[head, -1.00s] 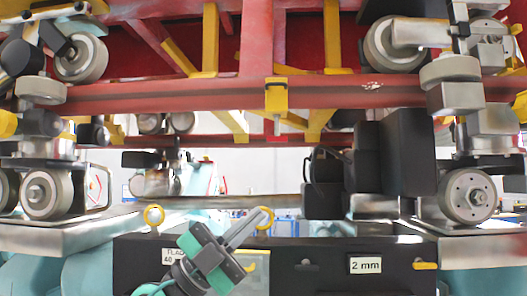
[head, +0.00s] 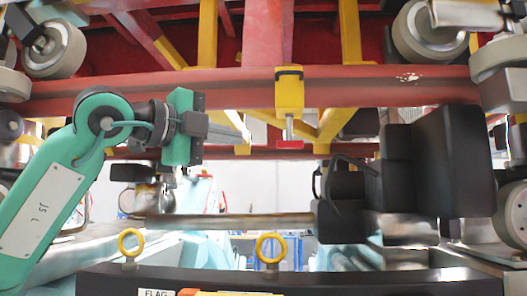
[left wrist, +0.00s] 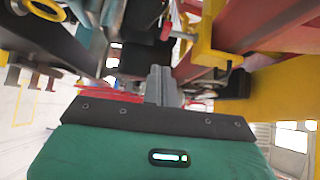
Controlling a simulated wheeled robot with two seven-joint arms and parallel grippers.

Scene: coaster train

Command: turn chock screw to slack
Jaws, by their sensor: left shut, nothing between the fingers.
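The chock screw (head: 289,128) is a short grey shaft. It hangs below a yellow block (head: 289,92) on the red crossbeam, with a red piece (head: 289,144) at its lower end. In the left wrist view the screw (left wrist: 184,35) lies sideways between the red piece (left wrist: 166,30) and a yellow bracket (left wrist: 205,45). My left gripper (head: 243,128) is shut and empty, left of the screw at about its height in the picture, with a visible gap. It also shows in the left wrist view (left wrist: 158,70).
The red crossbeam (head: 390,88) spans above, with yellow struts (head: 340,122) beneath. Black boxes (head: 450,160) stand right of the screw. A horizontal bar (head: 240,220) and two yellow rings (head: 270,247) lie lower. The space just below the red piece looks open.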

